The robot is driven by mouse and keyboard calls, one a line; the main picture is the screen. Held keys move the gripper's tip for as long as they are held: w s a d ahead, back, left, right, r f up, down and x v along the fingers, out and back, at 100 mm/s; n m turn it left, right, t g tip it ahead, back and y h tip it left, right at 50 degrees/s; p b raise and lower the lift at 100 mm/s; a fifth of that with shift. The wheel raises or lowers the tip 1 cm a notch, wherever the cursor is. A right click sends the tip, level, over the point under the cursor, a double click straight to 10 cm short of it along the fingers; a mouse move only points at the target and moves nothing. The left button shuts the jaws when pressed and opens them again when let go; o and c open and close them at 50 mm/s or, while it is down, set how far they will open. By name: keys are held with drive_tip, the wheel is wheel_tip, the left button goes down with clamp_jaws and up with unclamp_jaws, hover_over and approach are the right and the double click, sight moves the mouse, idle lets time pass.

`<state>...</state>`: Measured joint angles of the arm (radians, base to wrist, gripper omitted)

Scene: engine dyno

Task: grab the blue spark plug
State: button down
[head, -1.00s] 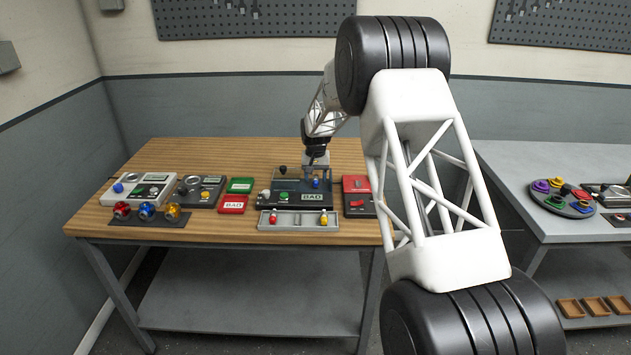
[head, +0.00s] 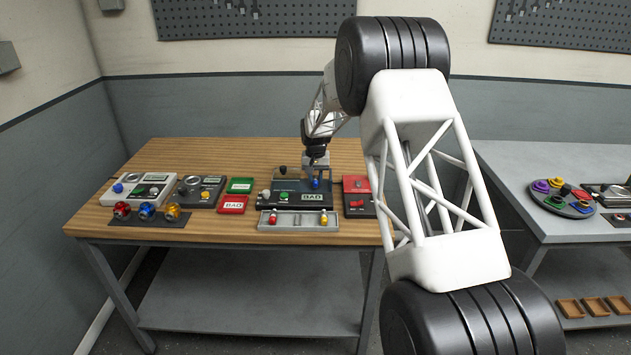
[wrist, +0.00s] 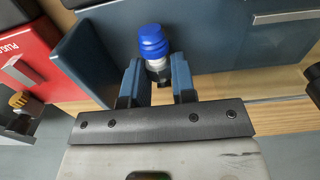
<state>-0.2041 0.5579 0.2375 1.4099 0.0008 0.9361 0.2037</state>
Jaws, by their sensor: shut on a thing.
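The blue spark plug (wrist: 153,42) shows in the wrist view with its ribbed blue cap up and a pale metal body below. It sits between the two fingers of my gripper (wrist: 157,75), which are shut on its pale body. In the head view the blue spark plug (head: 315,183) is a small blue spot at the dark tester device, with my gripper (head: 316,170) just above and around it. Its lower end is hidden, so I cannot tell whether it still rests in the device.
A tray (head: 298,222) with red and yellow plugs lies in front of the tester (head: 290,190). A red box (head: 357,190) stands to its right. Red, blue and yellow knobs sit on a dark plate (head: 125,220) at left. Bare wood (head: 230,155) lies behind.

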sight(316, 176)
drive_tip(key=shift+r, duration=0.1)
drive_tip(key=shift+r, duration=0.75)
wheel_tip(316, 176, up, 2)
drive_tip(key=s+d, duration=0.1)
drive_tip(key=s, duration=0.4)
drive_tip(key=s+d+r, duration=0.1)
drive_tip(key=s, duration=0.4)
drive_tip(key=s+d, duration=0.1)
drive_tip(key=s, duration=0.4)
drive_tip(key=shift+s+d+r, duration=0.1)
drive_tip(key=shift+s+r, duration=0.1)
drive_tip(key=shift+s, duration=0.15)
